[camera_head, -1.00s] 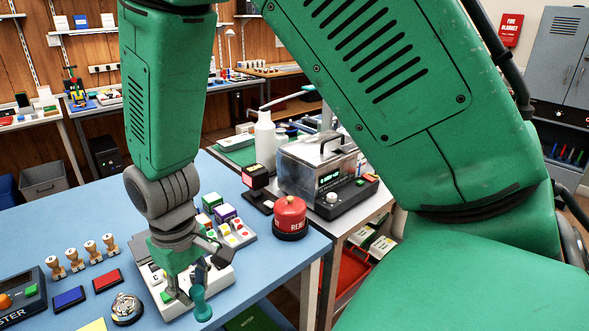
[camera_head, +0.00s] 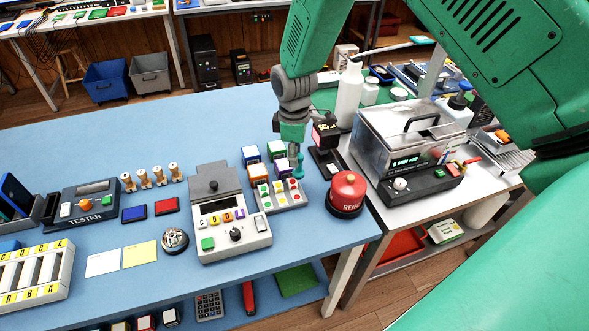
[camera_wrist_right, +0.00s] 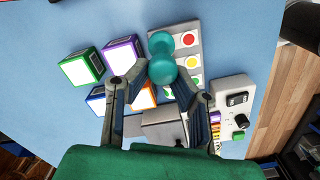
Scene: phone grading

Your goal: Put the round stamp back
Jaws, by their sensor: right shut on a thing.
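The teal round stamp (camera_head: 298,165) has a knobbed handle and is held at the tip of my right gripper (camera_head: 294,147). In the right wrist view the stamp (camera_wrist_right: 162,72) sits at the fingertips of the right gripper (camera_wrist_right: 160,88), whose fingers stand on either side of it. The stamp is over or just beside the white pad tray (camera_head: 283,206) with red, yellow and green round spots. Whether it touches the tray cannot be told. My left gripper is not in view.
Coloured boxes (camera_head: 251,155) stand left of the stamp. A red domed button (camera_head: 347,190) is in front of it to the right, and a small black display stand (camera_head: 326,150) is close on the right. The white grading device (camera_head: 230,240) lies front left. The blue table's back left is clear.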

